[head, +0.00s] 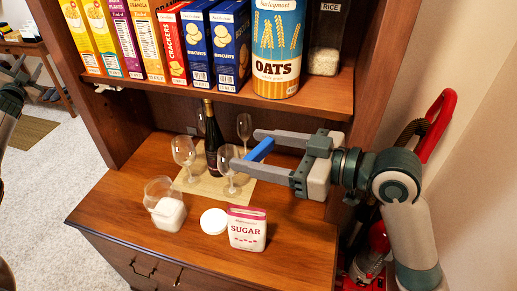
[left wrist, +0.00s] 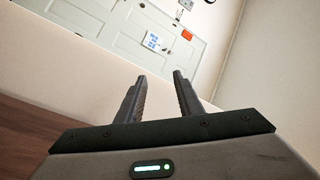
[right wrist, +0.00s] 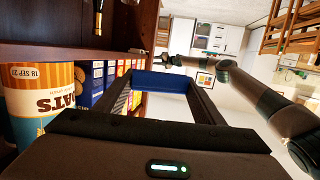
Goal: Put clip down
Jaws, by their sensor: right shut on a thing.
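The blue clip (head: 261,149) is a flat bar held across the fingertips of my right gripper (head: 248,150), above the hutch counter (head: 112,205). It also spans the fingertips in the right wrist view (right wrist: 160,82). A white and pink sugar bag (head: 247,231) stands on the counter below, apart from the clip. My left gripper (left wrist: 158,80) shows in the left wrist view with its fingers apart and nothing between them. In the head view only part of my left arm shows at the left edge.
Wine glasses (head: 183,150) and a dark bottle (head: 212,140) stand on a mat behind the sugar. A jar of white contents (head: 168,213) and a round white lid (head: 214,221) are left of it. The shelf above holds cereal boxes and an oats canister (head: 277,50). The counter's left end is clear.

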